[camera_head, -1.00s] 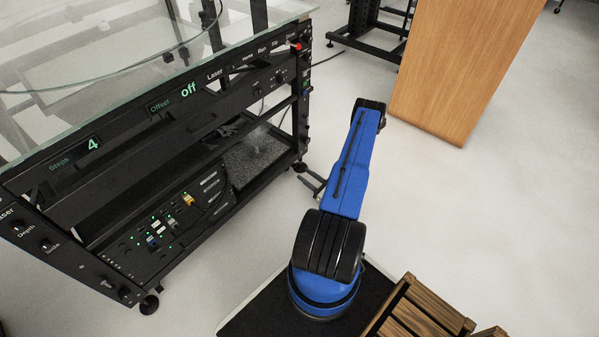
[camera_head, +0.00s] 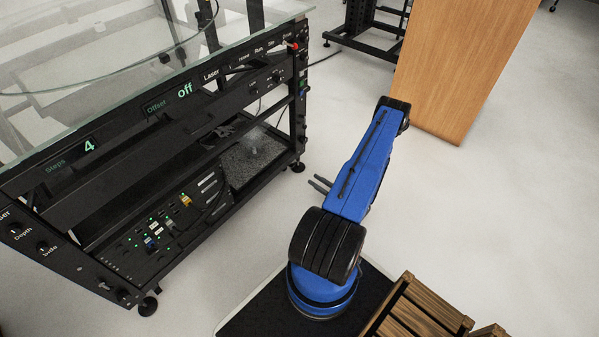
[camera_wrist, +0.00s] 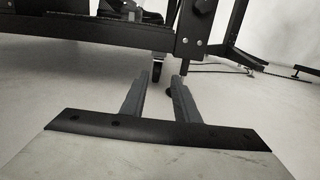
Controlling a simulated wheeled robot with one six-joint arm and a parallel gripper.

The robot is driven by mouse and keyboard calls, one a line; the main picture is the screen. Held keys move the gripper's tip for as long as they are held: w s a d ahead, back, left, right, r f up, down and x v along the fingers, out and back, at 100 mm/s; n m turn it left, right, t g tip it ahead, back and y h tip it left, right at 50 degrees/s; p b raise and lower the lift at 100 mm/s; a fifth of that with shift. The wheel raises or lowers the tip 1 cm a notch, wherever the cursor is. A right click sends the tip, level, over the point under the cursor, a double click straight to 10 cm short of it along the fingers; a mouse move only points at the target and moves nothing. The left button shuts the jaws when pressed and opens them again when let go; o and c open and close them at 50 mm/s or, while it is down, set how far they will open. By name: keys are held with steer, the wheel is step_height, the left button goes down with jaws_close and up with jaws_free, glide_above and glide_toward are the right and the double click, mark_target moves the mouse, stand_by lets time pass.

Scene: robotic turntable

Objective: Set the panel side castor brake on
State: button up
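The black turntable rack (camera_head: 100,270) stands on castors at the left in the head view. One castor (camera_head: 298,166) is under its right corner, and another castor (camera_head: 148,305) is under its near-left corner. Their brake levers are too small to read. My gripper (camera_head: 318,184) is low, a little right of the right-corner castor and apart from it. In the wrist view my gripper (camera_wrist: 160,80) is open, with nothing between its fingers. A castor (camera_wrist: 158,70) shows beyond the fingertips, below the rack frame. A small dark round part (camera_wrist: 170,92) is partly hidden by the right finger.
A glass top (camera_head: 60,100) covers the rack. A wooden panel (camera_head: 465,60) stands at the back right, close to my arm's elbow. A slatted wooden crate (camera_head: 420,315) is near my base. White floor (camera_head: 480,210) is free on the right. A cable lies behind the rack.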

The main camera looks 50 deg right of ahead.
mark_target(293, 166)
steer(key=w, duration=0.5)
steer(key=w+a, duration=0.1)
steer(key=w, duration=0.4)
steer(key=w+r, duration=0.1)
steer(key=w, duration=0.4)
steer(key=shift+w+a, duration=0.25)
